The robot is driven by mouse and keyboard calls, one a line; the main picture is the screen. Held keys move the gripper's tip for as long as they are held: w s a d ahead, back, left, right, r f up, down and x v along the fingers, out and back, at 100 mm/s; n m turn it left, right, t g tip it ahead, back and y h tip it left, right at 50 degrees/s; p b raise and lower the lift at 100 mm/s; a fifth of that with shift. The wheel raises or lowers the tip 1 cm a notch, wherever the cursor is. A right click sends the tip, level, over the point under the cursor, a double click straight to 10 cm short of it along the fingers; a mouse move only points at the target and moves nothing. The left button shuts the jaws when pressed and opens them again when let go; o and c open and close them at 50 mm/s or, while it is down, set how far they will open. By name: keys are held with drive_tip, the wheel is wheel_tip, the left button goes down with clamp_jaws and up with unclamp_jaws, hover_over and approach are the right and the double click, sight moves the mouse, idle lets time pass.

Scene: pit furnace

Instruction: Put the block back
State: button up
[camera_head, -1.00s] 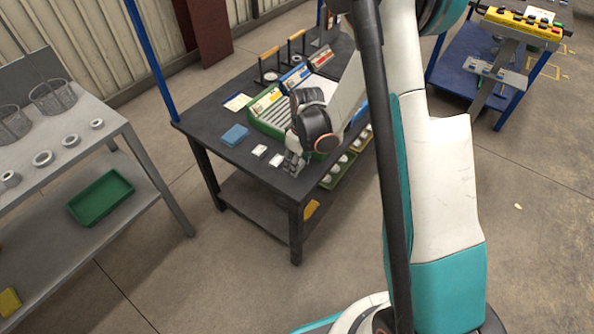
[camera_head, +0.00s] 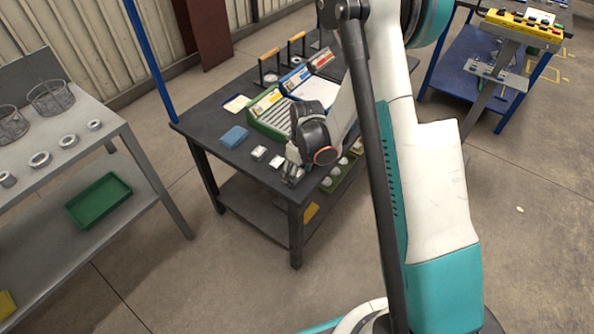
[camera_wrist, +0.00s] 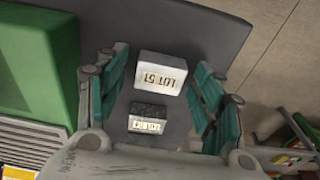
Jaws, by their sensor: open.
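A pale block labelled "LOT 51" (camera_wrist: 160,72) lies on the dark table top, between my spread fingers in the wrist view. Nearer the palm is a second block with a dark speckled top and a pale "LOT" label (camera_wrist: 147,118); its number is hard to read. My gripper (camera_wrist: 161,95) is open, with teal-padded fingers on both sides of these blocks and no grip visible. In the head view my gripper (camera_head: 292,174) is low over the table's front corner. Two small pale-topped blocks (camera_head: 259,153) (camera_head: 276,161) stand left of it.
The dark workbench (camera_head: 215,108) also holds a blue block-like item (camera_head: 234,137), a green-edged rack (camera_head: 268,113) and upright-handled tools (camera_head: 297,47). Green bins (camera_head: 340,176) hang at its right side. A grey shelf table (camera_head: 105,140) stands left.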

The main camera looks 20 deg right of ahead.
drive_tip(key=shift+r, duration=0.15)
wheel_tip(320, 180, up, 12)
drive_tip(key=s+p, duration=0.1)
drive_tip(key=p, duration=0.4)
wheel_tip(320, 180, up, 17)
drive_tip(key=m+t, duration=0.3)
hover_over(300, 175)
drive_tip(key=s, duration=0.8)
drive_tip(key=s+r+m+t, duration=0.1)
drive_tip(key=s+r+m, duration=0.1)
drive_tip(key=s, duration=0.5)
drive_tip(key=s+r+m+t, duration=0.2)
drive_tip(key=s+r, duration=0.3)
drive_tip(key=s, duration=0.1)
drive_tip(key=shift+s+a+h, duration=0.35)
drive_tip(key=shift+h, duration=0.05)
drive_tip(key=shift+f, duration=0.1)
